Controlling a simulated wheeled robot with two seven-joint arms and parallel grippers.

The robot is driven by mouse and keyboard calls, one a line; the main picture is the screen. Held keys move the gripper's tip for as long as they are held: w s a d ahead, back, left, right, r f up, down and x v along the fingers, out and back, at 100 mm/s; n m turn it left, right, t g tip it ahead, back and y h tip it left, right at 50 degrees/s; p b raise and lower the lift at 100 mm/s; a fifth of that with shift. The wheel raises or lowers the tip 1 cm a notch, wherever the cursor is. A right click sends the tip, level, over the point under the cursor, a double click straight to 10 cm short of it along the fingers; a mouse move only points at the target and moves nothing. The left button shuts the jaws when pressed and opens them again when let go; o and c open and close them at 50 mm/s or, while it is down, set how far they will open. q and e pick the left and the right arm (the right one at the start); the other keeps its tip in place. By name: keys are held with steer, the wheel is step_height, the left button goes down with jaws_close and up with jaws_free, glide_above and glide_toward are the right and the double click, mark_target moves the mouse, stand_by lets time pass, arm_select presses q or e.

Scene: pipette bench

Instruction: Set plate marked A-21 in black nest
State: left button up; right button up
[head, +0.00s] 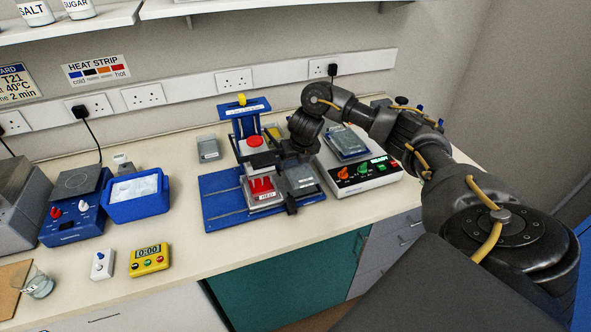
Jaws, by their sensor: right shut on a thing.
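My right gripper (289,190) is over the blue base of the press stand, shut on a grey plate (302,178). This plate sits at the base's right side, beside a nest with a red insert (261,187). Whether it rests on something or hangs just above it is hard to tell. I cannot read A-21 on any plate. No black nest shows clearly; the held plate and my gripper hide that part of the base. My left gripper is out of view.
The blue press stand (246,118) with its red knob rises close behind my gripper. The white READY device (361,178) stands close on the right. A blue ice tub (138,206), yellow timer (149,260) and glass beaker (38,284) are left. The front middle counter is clear.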

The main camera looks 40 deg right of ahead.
mark_target(296, 166)
step_height(296, 166, down, 3)
steer(key=shift+w+f+p, duration=0.1)
steer(key=shift+w+p, duration=0.05)
steer(key=shift+p, duration=0.35)
steer(key=shift+f, duration=0.2)
steer(key=o, duration=1)
steer(key=shift+r, duration=0.1)
steer(key=shift+r, duration=0.2)
steer(key=p+v, duration=0.1)
steer(key=v, duration=0.4)
steer(key=shift+w+r, duration=0.1)
steer(key=shift+r, duration=0.1)
steer(key=s+a, duration=0.1)
steer(key=s, duration=0.3)
steer(key=s+a, duration=0.1)
steer(key=s, duration=0.2)
steer(key=s+a+f+p, duration=0.1)
steer(key=s+a, duration=0.1)
steer(key=s, duration=0.2)
steer(key=shift+s, duration=0.3)
